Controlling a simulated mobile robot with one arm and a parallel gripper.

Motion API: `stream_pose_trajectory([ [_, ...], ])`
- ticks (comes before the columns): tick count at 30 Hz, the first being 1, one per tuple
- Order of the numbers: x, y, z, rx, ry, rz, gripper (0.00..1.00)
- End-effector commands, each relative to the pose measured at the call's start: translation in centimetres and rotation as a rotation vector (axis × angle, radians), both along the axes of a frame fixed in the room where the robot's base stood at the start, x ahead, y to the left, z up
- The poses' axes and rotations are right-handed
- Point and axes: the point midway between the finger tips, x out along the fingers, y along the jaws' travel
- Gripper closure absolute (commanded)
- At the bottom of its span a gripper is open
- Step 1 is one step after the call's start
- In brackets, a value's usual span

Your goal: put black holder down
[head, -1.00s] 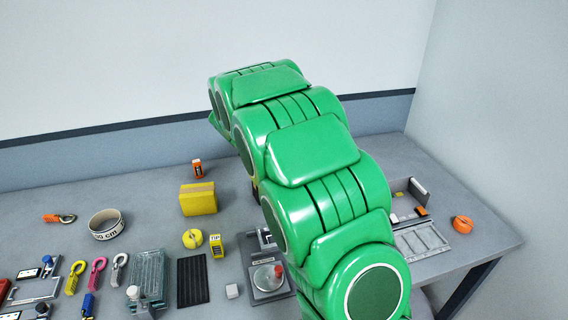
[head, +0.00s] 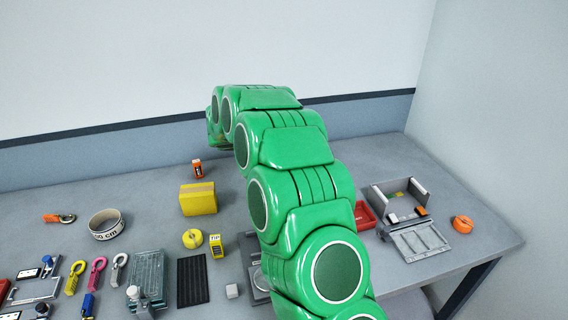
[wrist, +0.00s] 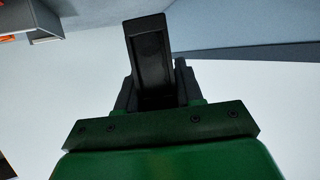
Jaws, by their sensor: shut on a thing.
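The black holder (wrist: 150,52) is a dark, hollow, box-like piece in the middle of the wrist view. My gripper (wrist: 156,92) is shut on its lower end, and the holder sticks out past the fingers. In the head view my green arm hides both gripper and holder.
A yellow box (head: 198,199) and several hooks crowd the left.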

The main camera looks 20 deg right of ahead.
Motion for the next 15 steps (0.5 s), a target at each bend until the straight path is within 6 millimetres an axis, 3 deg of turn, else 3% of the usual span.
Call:
stream_pose_trajectory([
  [5, -0.4, -0.3, -0.9, -0.002, 0.0, -0.043, 0.98],
  [15, 3.0, -0.8, -2.6, 0.0, -0.002, -0.043, 0.98],
])
